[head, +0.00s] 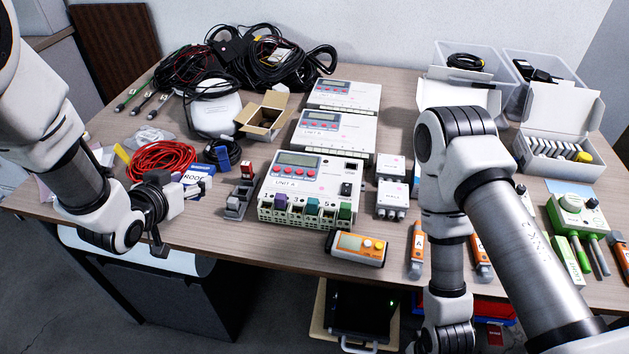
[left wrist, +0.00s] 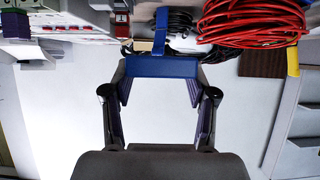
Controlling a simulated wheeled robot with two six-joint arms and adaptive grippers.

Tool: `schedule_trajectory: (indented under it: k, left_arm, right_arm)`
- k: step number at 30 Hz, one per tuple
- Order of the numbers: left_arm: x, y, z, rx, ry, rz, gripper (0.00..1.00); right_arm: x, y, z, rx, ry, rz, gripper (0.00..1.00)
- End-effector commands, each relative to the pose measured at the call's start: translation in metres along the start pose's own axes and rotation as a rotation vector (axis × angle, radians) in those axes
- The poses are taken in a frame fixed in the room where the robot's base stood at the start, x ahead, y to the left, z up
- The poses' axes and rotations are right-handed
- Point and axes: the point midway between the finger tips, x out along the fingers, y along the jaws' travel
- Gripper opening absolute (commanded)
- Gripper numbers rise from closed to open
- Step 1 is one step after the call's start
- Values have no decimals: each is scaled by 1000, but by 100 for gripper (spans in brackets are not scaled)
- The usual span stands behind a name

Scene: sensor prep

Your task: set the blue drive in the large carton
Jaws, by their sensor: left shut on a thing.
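My left gripper (head: 172,203) is above the left front of the table, shut on a blue thing that looks like the blue drive. In the left wrist view, the blue drive (left wrist: 160,67) spans the tips of my left gripper (left wrist: 161,80). In the head view, a blue-and-white lettered thing shows just beyond the fingers; I cannot tell surely whether it is the held drive. A brown open carton (head: 262,118) stands farther back, right of the gripper and apart from it. White open boxes also stand at the right, so which is the large carton is uncertain. My right gripper is out of view.
A red cable coil (head: 161,160) and an upright blue thing (head: 217,157) lie near the left gripper. White units (head: 310,188) fill the table's middle. White open boxes (head: 563,128) and clear bins (head: 541,70) stand at the right. Black cables crowd the back left.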

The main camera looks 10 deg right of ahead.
Motion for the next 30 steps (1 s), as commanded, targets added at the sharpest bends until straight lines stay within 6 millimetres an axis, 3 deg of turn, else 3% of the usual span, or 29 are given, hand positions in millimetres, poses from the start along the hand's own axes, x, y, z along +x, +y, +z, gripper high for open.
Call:
schedule_trajectory:
  k: [7,15,23,30]
  left_arm:
    - [0,-1,-3,-1,-1,-1,20]
    - [26,0,45,-2,-3,0,20]
    - [45,0,80,-2,-3,0,20]
    - [47,-1,82,-1,1,-1,20]
  right_arm:
    - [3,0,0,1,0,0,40]
    - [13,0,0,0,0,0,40]
    - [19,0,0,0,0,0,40]
    - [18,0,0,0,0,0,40]
